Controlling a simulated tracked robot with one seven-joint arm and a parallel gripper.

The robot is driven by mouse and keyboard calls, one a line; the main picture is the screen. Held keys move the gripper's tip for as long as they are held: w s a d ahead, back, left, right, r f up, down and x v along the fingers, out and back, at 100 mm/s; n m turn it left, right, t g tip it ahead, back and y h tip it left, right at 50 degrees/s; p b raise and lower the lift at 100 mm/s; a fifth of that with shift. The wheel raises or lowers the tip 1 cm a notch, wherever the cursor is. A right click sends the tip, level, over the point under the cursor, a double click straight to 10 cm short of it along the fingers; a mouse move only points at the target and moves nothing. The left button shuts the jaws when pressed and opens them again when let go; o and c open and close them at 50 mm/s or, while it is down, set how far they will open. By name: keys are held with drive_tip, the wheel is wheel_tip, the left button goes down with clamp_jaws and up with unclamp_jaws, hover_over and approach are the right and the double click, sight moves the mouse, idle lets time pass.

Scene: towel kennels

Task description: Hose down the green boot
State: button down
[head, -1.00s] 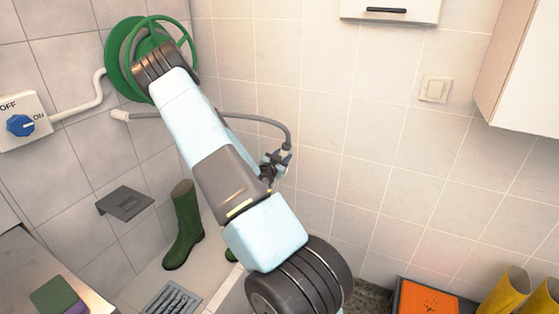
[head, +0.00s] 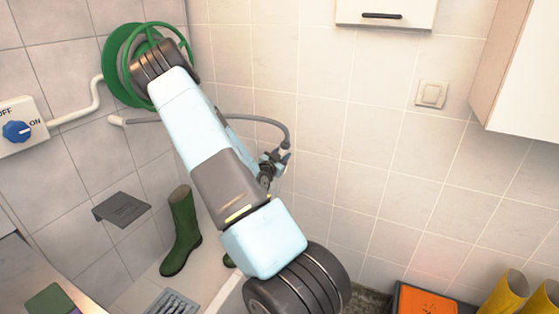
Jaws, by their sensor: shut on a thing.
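The green boot (head: 183,232) stands upright on the pale wash tray floor near the tiled corner, left of my arm. My gripper (head: 274,163) is right of the boot and higher up, partly behind my arm, shut on the end of the grey hose (head: 262,119). The hose runs left behind my arm to a pale wall outlet below the green reel (head: 122,68). No water is visible. The blue knob (head: 17,131) sits on a white wall box marked OFF and ON.
A grey wall shelf (head: 120,208) juts out left of the boot. A drain grate (head: 172,303) lies in front of it. At the lower right are an orange item (head: 428,303) in a dark tray and yellow boots (head: 507,292). White cabinets (head: 385,13) hang above.

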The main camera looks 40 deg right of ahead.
sight(282, 146)
drive_tip(key=shift+r, duration=1.95)
drive_tip(key=shift+v, duration=1.45)
drive_tip(key=shift+w+d, duration=0.15)
drive_tip(key=shift+d, duration=0.2)
drive_tip(key=shift+x, duration=1.05)
